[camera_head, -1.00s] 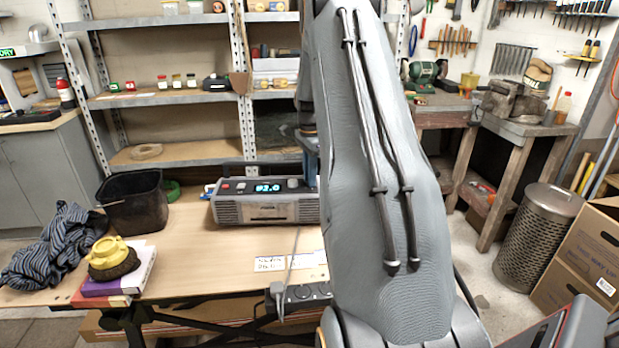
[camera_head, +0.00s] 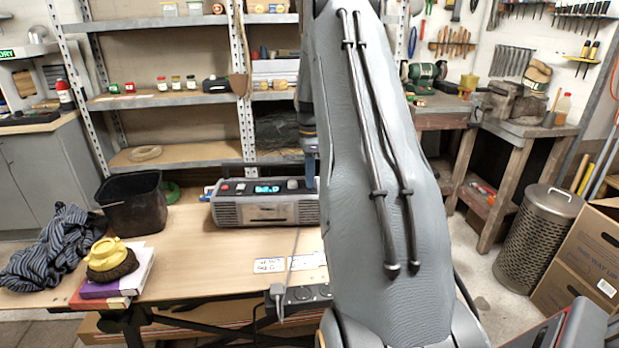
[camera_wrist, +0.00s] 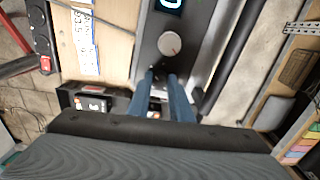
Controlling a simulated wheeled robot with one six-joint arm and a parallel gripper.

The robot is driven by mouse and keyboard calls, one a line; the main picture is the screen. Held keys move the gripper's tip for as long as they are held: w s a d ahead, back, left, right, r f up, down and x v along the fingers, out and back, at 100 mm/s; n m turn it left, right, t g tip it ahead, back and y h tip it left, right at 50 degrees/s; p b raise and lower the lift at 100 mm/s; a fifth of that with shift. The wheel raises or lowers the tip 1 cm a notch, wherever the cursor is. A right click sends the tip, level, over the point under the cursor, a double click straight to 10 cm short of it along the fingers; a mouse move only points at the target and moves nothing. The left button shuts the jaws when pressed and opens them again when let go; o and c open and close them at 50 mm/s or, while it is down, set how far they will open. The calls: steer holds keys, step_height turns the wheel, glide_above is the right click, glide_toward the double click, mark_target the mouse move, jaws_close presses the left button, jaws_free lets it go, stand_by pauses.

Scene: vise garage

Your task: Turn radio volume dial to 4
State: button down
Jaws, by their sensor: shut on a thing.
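The grey radio (camera_head: 268,213) stands on the wooden workbench, its lit blue display (camera_head: 267,188) facing up; I cannot read the digits surely. A pale round dial (camera_head: 293,184) sits right of the display and shows clear of my fingers in the wrist view (camera_wrist: 170,43). My gripper (camera_head: 311,186) points down at the radio's right end, beyond that dial. In the wrist view its two blue fingers (camera_wrist: 161,76) are a small gap apart, shut on what seems to be another dial, mostly hidden between them. Its setting cannot be read.
Labelled cards (camera_head: 270,265) and a power strip (camera_head: 300,296) are at the bench's front, with a cable running up to the radio. A black bin (camera_head: 133,205), striped cloth (camera_head: 55,245) and books (camera_head: 120,285) are at left. Shelves stand behind. The bench middle is clear.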

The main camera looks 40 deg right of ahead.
steer(key=c, duration=1.6)
jaws_free()
steer(key=shift+r+b, duration=0.7)
steer(key=shift+r, duration=3.2)
steer(key=s+a+f+n, duration=0.15)
steer(key=a+n, duration=0.25)
steer(key=a, duration=0.4)
steer(key=s+a+r+n, duration=0.1)
steer(key=s+a+n, duration=0.25)
steer(key=a, duration=0.35)
steer(key=s+a+f+n, duration=0.15)
steer(key=a+n, duration=0.25)
steer(key=a, duration=0.4)
steer(key=s+a+f+n, duration=0.1)
steer(key=s+a+n, duration=0.3)
steer(key=s+a, duration=0.1)
steer(key=s+a+f+n, duration=0.1)
steer(key=s+a+n, duration=0.3)
steer(key=s, duration=0.4)
steer(key=s+a+f+n, duration=0.2)
steer(key=s+a+n, duration=0.2)
steer(key=s+a, duration=0.2)
steer(key=shift+s+a+n, duration=0.15)
steer(key=shift+n, duration=0.2)
